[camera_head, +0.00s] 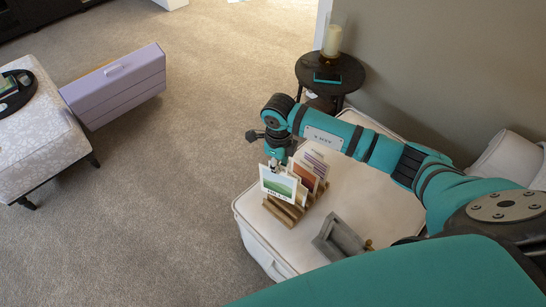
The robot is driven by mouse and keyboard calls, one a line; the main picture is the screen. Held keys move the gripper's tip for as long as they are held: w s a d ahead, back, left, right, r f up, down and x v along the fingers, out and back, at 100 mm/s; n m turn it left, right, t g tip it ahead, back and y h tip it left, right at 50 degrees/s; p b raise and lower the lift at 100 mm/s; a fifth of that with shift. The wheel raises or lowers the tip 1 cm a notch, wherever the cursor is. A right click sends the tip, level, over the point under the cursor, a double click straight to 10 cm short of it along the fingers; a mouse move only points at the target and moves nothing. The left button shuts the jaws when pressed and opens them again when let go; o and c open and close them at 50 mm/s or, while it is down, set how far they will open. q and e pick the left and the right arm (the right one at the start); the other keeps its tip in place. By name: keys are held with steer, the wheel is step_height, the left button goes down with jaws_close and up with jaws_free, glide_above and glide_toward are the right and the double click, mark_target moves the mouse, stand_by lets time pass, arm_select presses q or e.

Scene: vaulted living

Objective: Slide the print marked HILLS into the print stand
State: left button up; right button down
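The print with green hills (278,186) is a white-bordered card with small lettering along its bottom, too small to read surely. My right gripper (273,164) is at its top edge and appears shut on it. The print is upright at the near left end of the wooden print stand (284,212); I cannot tell whether its lower edge is in a slot. Other prints, one orange-red (306,176) and one with stripes (317,162), stand in the stand behind it. My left gripper is out of view.
The stand sits on a cream ottoman (355,205), beside a grey frame-like object (338,240). A dark round side table (345,72) with a candle (332,40) stands behind. A lilac case (116,86) and a patterned bench (40,135) are at left. Carpet between is clear.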

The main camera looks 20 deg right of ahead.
mark_target(281, 184)
steer(key=f+m, duration=0.1)
steer(key=f, duration=0.1)
steer(key=d+f+m, duration=0.1)
steer(key=m, duration=0.1)
steer(key=shift+s+d+f, duration=0.1)
steer(key=shift+d+f, duration=0.05)
steer(key=shift+f, duration=0.25)
steer(key=shift+f+b, duration=1.6)
steer(key=shift+f, duration=0.1)
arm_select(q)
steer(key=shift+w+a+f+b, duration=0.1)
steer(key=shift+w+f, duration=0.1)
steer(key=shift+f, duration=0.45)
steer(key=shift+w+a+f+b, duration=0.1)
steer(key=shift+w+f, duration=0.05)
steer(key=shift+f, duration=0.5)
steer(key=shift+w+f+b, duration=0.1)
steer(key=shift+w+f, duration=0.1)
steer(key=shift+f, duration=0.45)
arm_select(e)
steer(key=shift+f, duration=0.35)
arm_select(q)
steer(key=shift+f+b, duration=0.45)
arm_select(e)
steer(key=shift+f, duration=0.55)
